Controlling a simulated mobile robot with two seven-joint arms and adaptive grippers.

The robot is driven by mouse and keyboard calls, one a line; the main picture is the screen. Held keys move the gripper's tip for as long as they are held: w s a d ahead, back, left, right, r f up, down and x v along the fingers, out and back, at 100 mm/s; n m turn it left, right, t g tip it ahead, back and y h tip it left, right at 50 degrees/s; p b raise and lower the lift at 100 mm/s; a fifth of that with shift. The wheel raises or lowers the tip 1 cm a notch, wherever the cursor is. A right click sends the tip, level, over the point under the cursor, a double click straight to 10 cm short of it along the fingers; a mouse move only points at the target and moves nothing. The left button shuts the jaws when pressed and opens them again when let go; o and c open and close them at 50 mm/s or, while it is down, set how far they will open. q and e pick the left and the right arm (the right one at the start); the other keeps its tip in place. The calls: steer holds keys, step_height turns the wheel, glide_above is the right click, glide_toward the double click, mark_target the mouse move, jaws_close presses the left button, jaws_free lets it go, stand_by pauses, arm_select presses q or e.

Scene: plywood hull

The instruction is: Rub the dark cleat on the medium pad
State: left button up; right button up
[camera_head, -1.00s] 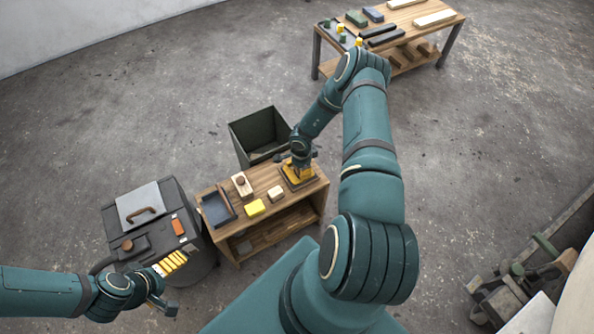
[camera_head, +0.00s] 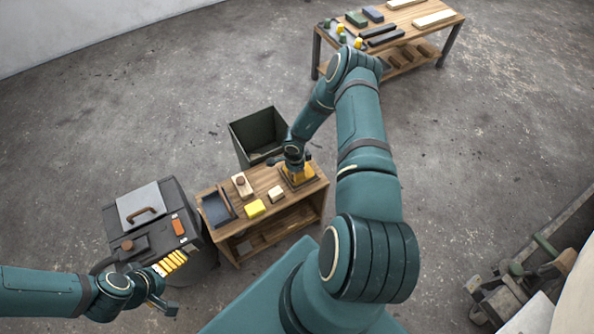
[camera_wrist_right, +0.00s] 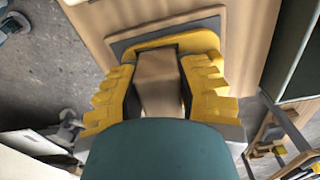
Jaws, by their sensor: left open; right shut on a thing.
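My right gripper (camera_wrist_right: 160,95) is shut on a brown wooden block, which looks like the dark cleat (camera_wrist_right: 158,78). In the right wrist view the block lies between the yellow fingers, over a yellow pad (camera_wrist_right: 207,40) on a grey plate (camera_wrist_right: 122,45). I take this to be the medium pad. Whether the block touches it is not clear. In the head view the right gripper (camera_head: 296,171) is low over the right end of the small wooden bench (camera_head: 262,178), hiding most of the pad and block. My left gripper (camera_head: 163,302) is open and empty at lower left.
On the bench are a dark tray (camera_head: 218,209), a block with a brown knob (camera_head: 241,186), a yellow block (camera_head: 255,208) and a small pale block (camera_head: 276,194). A dark open bin (camera_head: 240,140) stands behind. A grey machine (camera_head: 150,240) stands left. A far table (camera_head: 435,32) holds several pieces.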

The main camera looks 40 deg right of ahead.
steer(key=shift+s+d, duration=0.25)
steer(key=shift+d, duration=0.6)
steer(key=shift+s+d, duration=0.2)
steer(key=shift+d, duration=0.65)
steer(key=shift+w+a+f, duration=0.1)
steer(key=shift+w+a, duration=0.1)
steer(key=shift+a, duration=0.7)
steer(key=shift+w+a, duration=0.2)
steer(key=shift+a, duration=0.7)
steer(key=shift+s+d, duration=0.2)
steer(key=shift+d, duration=0.7)
steer(key=shift+s+d, duration=0.2)
steer(key=shift+d, duration=0.7)
steer(key=shift+w+a, duration=0.2)
steer(key=shift+a, duration=0.7)
steer(key=shift+w+a, duration=0.2)
steer(key=shift+a, duration=0.65)
steer(key=shift+s+d, duration=0.2)
steer(key=shift+d, duration=0.7)
steer(key=shift+s+d, duration=0.15)
steer(key=shift+d, duration=0.7)
steer(key=shift+r, duration=0.2)
step_height(320, 180, up, 7)
steer(key=p, duration=0.5)
